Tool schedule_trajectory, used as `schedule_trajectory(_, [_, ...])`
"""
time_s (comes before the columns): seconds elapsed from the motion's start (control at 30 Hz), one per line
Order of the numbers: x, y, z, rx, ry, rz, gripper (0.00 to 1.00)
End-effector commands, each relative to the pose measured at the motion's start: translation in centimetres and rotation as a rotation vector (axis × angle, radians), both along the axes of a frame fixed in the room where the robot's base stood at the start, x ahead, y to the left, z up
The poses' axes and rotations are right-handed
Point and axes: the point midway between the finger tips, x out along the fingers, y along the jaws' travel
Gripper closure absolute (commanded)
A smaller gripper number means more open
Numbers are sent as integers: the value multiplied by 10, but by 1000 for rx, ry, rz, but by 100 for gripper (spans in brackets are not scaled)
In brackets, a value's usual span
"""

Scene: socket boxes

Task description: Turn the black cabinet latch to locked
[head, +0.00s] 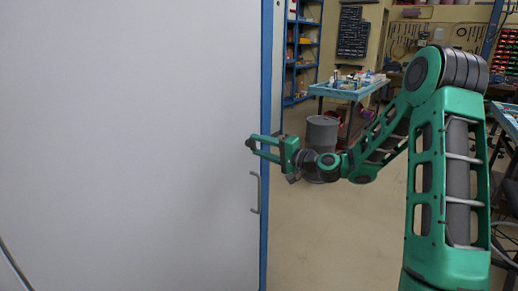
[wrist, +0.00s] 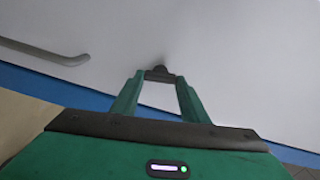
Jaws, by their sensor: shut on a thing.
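The black latch (wrist: 158,73) is a small dark piece on the pale cabinet door (head: 130,140). In the wrist view it sits between the tips of my gripper (wrist: 158,82), whose green fingers are shut on it. In the head view my gripper (head: 252,147) reaches left past the blue door edge to the door face. The latch is mostly covered by the fingertips there. I cannot tell its exact turn angle.
A grey bar handle (head: 256,193) is on the door just below my gripper; it also shows in the wrist view (wrist: 50,53). A blue edge strip (head: 266,120) runs down the door. Behind stand a grey drum (head: 322,130) and a cart (head: 345,91). Open floor lies right of the door.

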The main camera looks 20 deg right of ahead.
Motion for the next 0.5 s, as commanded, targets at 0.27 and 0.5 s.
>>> schedule_trajectory(0.27, [3,-7,-1,116,85,-15,82])
schedule_trajectory(0.5, [3,-8,-2,162,119,-16,82])
